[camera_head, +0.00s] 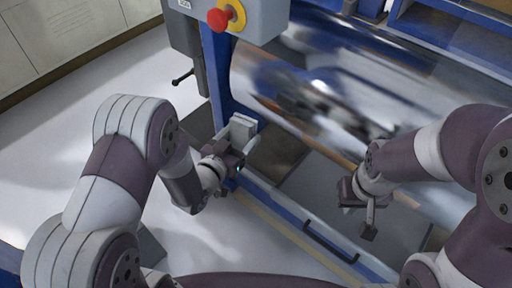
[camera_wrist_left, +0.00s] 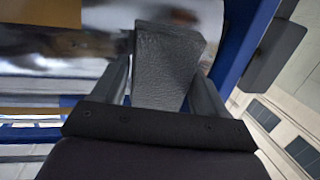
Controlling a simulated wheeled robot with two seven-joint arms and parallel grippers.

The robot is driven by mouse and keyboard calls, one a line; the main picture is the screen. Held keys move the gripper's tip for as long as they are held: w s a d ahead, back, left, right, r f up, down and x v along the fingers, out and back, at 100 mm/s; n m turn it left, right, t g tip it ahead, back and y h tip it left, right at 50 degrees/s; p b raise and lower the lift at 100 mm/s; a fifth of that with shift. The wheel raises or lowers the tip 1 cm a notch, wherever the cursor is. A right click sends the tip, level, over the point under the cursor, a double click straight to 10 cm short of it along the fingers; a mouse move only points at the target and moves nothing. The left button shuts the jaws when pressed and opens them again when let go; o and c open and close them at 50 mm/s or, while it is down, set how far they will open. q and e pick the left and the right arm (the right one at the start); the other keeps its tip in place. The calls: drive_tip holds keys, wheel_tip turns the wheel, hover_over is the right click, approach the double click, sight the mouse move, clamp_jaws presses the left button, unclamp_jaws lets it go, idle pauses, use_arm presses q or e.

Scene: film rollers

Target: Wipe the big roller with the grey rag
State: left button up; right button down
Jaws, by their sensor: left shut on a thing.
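The big roller (camera_head: 335,85) is a shiny, mirror-like cylinder lying across the machine in the head view. Its reflective surface also shows at the upper left of the left wrist view (camera_wrist_left: 60,48). My left gripper (camera_head: 245,143) is shut on the grey rag (camera_head: 242,126), near the roller's left end. In the left wrist view the rag (camera_wrist_left: 167,68) stands up between the two fingers as a textured grey piece. I cannot tell whether it touches the roller. My right gripper (camera_head: 364,212) hangs in front of the roller, apart from the rag; its finger gap is unclear.
A blue machine frame (camera_head: 217,75) stands left of the roller. A grey control box (camera_head: 262,20) with a red emergency button (camera_head: 218,19) is above it. A dark handle (camera_head: 330,243) is on the front blue rail. Open pale floor (camera_head: 75,125) lies at left.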

sight(285, 114)
use_arm(q)
drive_tip(key=shift+w+d+r+m+h+b, duration=0.3)
drive_tip(key=shift+w+d+h, duration=0.3)
drive_tip(key=shift+d, duration=0.75)
drive_tip(key=shift+w+d+r+m+h+b, duration=0.2)
drive_tip(key=shift+w+d+m+h, duration=0.35)
drive_tip(key=shift+d, duration=0.75)
drive_tip(key=shift+w+d+r+m+h+b, duration=0.25)
drive_tip(key=shift+w+d+h, duration=0.35)
drive_tip(key=shift+d, duration=0.75)
drive_tip(key=shift+b+x, duration=0.3)
drive_tip(key=shift+x, duration=0.75)
drive_tip(key=shift+d, duration=0.1)
